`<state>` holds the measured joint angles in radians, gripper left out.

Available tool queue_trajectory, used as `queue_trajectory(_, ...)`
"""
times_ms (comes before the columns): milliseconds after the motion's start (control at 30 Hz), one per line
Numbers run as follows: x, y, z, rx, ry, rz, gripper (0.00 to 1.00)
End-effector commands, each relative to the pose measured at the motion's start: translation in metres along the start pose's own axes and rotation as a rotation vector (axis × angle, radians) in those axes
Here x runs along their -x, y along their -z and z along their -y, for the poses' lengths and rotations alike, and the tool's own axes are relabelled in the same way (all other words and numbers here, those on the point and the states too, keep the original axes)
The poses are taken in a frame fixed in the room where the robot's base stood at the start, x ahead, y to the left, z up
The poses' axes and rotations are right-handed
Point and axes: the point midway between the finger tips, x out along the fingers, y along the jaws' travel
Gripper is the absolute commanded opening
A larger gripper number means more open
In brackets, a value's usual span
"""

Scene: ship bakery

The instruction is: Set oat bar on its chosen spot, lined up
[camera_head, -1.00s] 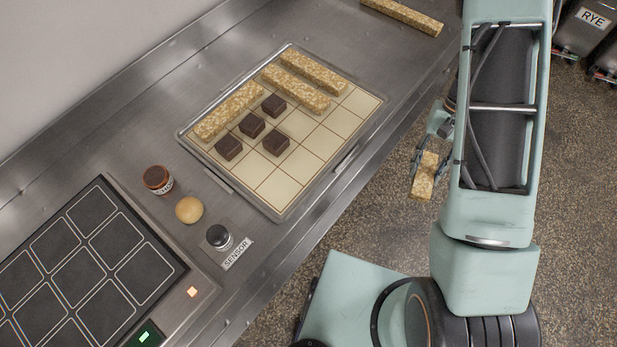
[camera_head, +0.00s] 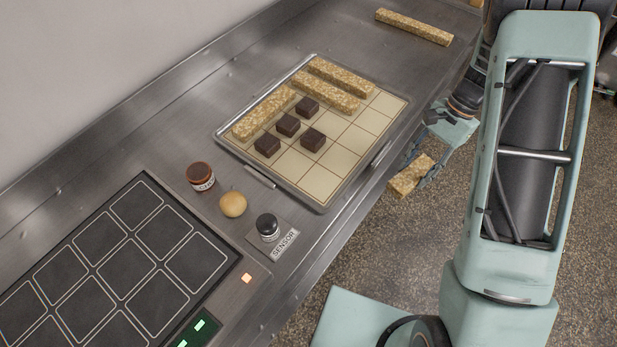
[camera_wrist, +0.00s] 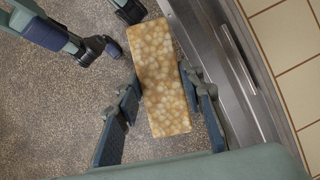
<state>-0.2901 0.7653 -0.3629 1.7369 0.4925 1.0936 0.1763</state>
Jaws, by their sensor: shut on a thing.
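My gripper (camera_head: 424,172) is shut on an oat bar (camera_head: 408,177), a pale, grainy block, and holds it off the right side of the counter, above the floor. The wrist view shows the held oat bar (camera_wrist: 162,78) between the fingers, beside the counter edge. The gridded tray (camera_head: 318,192) lies on the counter, left of my gripper. Three oat bars lie on it: one along the left side (camera_head: 264,113) and two near the far end (camera_head: 326,91) (camera_head: 341,76). Several dark brown square pieces (camera_head: 288,124) sit in its cells. The tray's near and right cells are bare.
Another oat bar (camera_head: 414,26) lies on the counter beyond the tray. A brown jar (camera_head: 200,176), a round bun (camera_head: 233,204) and a black knob by a SENSOR label (camera_head: 284,245) stand near the tray. A dark panel with squares (camera_head: 120,270) is at lower left.

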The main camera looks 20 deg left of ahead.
Motion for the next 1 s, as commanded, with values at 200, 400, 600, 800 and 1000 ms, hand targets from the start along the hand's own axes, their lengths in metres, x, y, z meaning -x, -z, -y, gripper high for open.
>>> queue_trajectory(200,0.03,-0.025,0.051,-0.388,0.169,-0.002,0.09)
queue_trajectory(400,0.056,-0.055,0.086,-0.717,0.306,-0.001,0.09)
queue_trajectory(600,0.078,-0.083,0.111,-0.987,0.417,0.0,0.09)
queue_trajectory(800,0.092,-0.102,0.123,-1.158,0.484,0.0,0.09)
queue_trajectory(1000,0.095,-0.111,0.128,-1.225,0.507,0.0,0.09)
